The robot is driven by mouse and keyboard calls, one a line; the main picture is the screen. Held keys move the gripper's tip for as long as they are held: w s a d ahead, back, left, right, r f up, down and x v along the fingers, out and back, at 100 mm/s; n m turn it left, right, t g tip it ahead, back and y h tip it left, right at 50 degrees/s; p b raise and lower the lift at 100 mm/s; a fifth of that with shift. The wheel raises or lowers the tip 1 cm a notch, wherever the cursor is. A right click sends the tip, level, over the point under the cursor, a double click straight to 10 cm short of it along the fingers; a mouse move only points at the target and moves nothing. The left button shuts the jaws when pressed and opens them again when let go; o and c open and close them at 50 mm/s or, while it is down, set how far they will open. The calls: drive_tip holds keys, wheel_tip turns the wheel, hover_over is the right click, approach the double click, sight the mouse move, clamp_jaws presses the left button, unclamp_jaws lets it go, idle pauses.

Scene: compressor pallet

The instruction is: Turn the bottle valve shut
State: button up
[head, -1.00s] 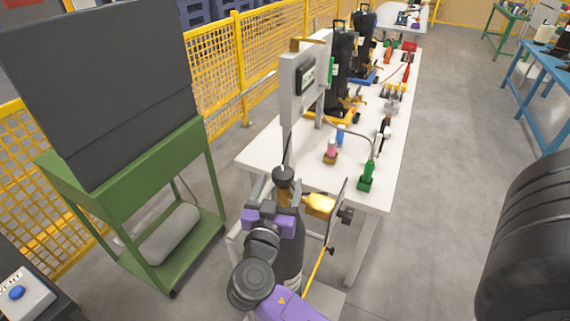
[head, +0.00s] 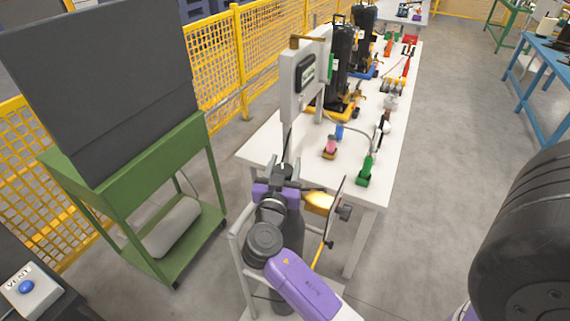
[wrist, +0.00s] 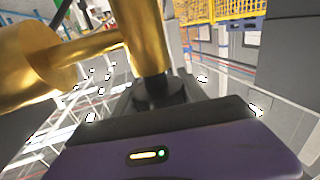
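The dark gas bottle (head: 295,228) stands upright in a light metal trolley frame (head: 236,250), partly hidden behind my arm. A gold-coloured fitting (head: 319,201) sticks out to the right at its top. My gripper (head: 282,172) is at the bottle's top, its fingertips pointing toward the white table. In the wrist view the brass valve (wrist: 148,45) stands close ahead, with the gold fitting (wrist: 30,68) at left. A dark round part (wrist: 158,92), apparently the valve knob, is right at my gripper's dark front. The contact and finger gap are hidden.
A thin plate (head: 337,210) stands edge-on right of the fitting. A white table (head: 262,150) with a grey panel box (head: 300,78) and several small fittings lies just beyond. A green stand (head: 150,165) is at left. The floor at right is open beside a large black cylinder (head: 525,240).

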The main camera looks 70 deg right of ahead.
drive_tip(key=c, duration=0.6)
drive_tip(key=shift+c, duration=0.2)
